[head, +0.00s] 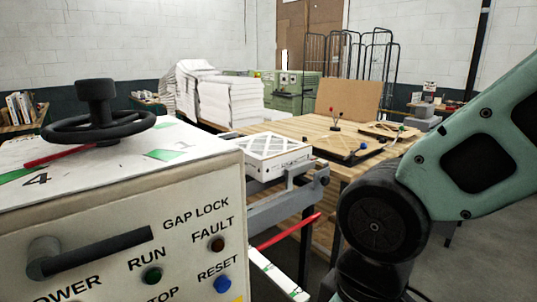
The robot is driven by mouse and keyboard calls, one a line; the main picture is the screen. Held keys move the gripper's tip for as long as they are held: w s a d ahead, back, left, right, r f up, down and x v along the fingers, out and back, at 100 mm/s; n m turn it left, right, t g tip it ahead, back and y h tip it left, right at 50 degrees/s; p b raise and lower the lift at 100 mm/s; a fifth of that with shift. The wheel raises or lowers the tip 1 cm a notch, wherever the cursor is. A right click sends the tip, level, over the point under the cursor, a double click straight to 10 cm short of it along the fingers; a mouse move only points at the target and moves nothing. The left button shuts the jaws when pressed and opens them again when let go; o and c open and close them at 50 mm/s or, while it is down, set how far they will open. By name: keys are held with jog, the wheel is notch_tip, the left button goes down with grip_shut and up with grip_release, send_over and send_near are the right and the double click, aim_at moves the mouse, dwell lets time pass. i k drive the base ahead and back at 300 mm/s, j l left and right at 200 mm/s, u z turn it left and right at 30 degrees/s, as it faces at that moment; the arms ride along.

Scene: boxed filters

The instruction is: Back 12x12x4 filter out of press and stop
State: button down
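A boxed filter (272,152) with a white frame and crossed strips on its top face lies flat at the middle of the head view. It rests at the press's outlet side, beside grey metal rails (285,200). Its size marking is too small to read. The press (120,215) fills the left front, with a cream panel, a black handwheel (98,122) on top and a lever. The part of the filter nearest the press is partly hidden by the press housing. My arm crosses the right side; my gripper is out of view.
A wooden table (300,125) behind the filter holds dark trays with small coloured knobs and an upright brown board (348,99). White stacks (228,100) stand at the back left. A red bar (285,231) juts out below the rails. Wire cages stand at the back.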

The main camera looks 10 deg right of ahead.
aim_at(267, 154)
jog(key=l, duration=0.4)
jog(key=i+l, duration=0.1)
jog(key=l, duration=0.25)
jog(key=i+l, duration=0.2)
jog(key=l, duration=0.15)
jog(key=i+l, duration=0.4)
jog(key=l, duration=0.25)
jog(key=i+l, duration=0.2)
jog(key=i+u, duration=0.15)
jog(key=i, duration=0.95)
jog(key=i+j, duration=0.2)
jog(key=i, duration=0.3)
